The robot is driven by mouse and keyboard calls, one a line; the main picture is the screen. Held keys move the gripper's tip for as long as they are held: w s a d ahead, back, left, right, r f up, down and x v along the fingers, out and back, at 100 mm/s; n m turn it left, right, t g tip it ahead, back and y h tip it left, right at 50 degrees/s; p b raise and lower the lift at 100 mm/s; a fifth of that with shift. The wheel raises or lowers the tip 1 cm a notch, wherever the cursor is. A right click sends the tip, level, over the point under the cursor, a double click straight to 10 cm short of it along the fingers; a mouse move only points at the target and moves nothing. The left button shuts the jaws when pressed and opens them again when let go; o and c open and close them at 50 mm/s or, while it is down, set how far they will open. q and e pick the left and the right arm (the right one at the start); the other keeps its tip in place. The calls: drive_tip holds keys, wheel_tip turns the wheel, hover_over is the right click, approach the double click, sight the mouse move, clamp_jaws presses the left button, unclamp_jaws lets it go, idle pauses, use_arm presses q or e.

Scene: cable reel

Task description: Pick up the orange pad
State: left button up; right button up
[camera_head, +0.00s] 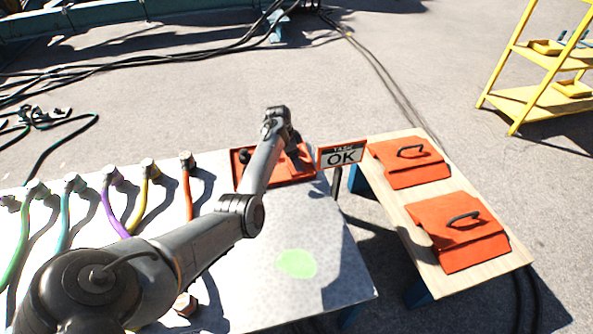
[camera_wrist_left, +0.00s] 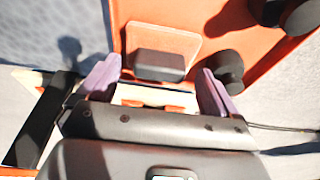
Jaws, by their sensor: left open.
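In the left wrist view, a pale orange square pad (camera_wrist_left: 183,40) with a dark grey block (camera_wrist_left: 160,65) on it lies in an orange tray (camera_wrist_left: 250,75). My left gripper (camera_wrist_left: 157,85) is open, its two purplish fingers apart on either side of the block, with nothing between them that I can see gripped. How far the fingertips are above the pad I cannot tell. In the head view my left arm reaches over the same tray (camera_head: 240,180) and hides its middle; the fingers are hidden there. My right gripper is not in view.
Black knobs (camera_wrist_left: 228,68) stand in the tray near the right finger. An OK sign (camera_head: 342,156) stands at the table's right edge. Two orange pieces with black handles (camera_head: 411,163) (camera_head: 460,232) lie on a wooden bench (camera_head: 490,275). Several coloured cables (camera_head: 113,210) line the table's left.

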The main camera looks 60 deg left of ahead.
use_arm(q)
drive_tip(key=shift+x, duration=0.75)
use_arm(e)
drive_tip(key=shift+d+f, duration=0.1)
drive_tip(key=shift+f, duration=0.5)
use_arm(q)
drive_tip(key=shift+c, duration=0.4)
drive_tip(key=c, duration=1.1)
drive_tip(key=shift+r, duration=0.2)
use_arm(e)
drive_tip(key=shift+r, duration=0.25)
